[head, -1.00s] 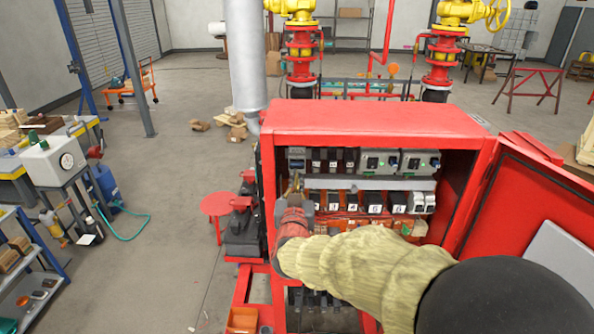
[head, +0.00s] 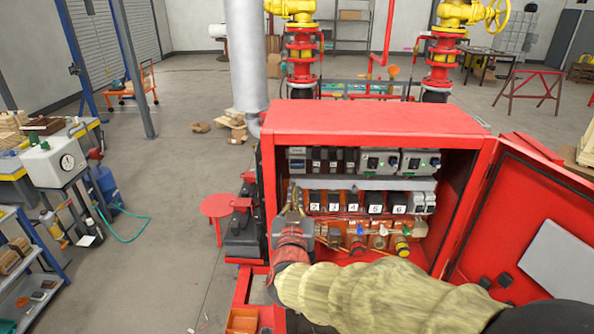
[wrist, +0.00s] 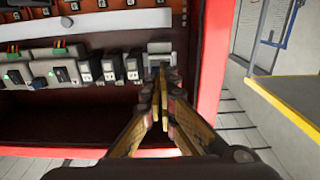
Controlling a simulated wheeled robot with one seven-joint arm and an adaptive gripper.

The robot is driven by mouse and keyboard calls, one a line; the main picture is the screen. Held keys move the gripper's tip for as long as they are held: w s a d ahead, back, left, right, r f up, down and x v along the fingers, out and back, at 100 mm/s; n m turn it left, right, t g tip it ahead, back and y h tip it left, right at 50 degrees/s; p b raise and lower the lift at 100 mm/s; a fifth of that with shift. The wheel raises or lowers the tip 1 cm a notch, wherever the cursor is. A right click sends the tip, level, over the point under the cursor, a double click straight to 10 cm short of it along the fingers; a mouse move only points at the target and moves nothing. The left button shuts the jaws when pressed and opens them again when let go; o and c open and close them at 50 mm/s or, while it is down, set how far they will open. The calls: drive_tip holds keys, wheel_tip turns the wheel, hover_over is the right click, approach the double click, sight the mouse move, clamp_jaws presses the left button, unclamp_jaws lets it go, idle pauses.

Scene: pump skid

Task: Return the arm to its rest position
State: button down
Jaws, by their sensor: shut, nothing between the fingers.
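My arm reaches in from the lower right of the head view, in a tan ribbed sleeve. My gripper (head: 292,200) is at the left side of the open red cabinet (head: 380,116), in front of its lower rows. In the wrist view my gripper (wrist: 164,82) has its fingertips together with nothing between them. The tips appear just in front of a grey module (wrist: 160,55) at the end of a row; I cannot tell whether they touch it. My wrist and sleeve hide part of the cabinet's lower left.
The cabinet's red door (head: 525,220) stands open on the right, close to my arm. Rows of breakers and numbered relays (head: 355,201) fill the cabinet. A grey pipe (head: 246,60) rises behind its left side. A red round table (head: 216,205) stands left.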

drive_tip(key=s+d+f+g+b, duration=0.4)
drive_tip(key=s+d+f+b, duration=0.2)
drive_tip(key=s, duration=0.5)
drive_tip(key=s+d+f+g+b, duration=0.4)
drive_tip(key=s+d+f+b, duration=0.2)
drive_tip(key=s+f, duration=0.4)
drive_tip(key=s+d+f+g+b, duration=0.4)
drive_tip(key=s+d+f+b, duration=0.2)
drive_tip(key=s, duration=0.7)
wheel_tip(320, 180, down, 2)
drive_tip(key=shift+s+d+f+y, duration=0.1)
drive_tip(key=shift+s+d+y, duration=0.15)
drive_tip(key=shift+d, duration=0.55)
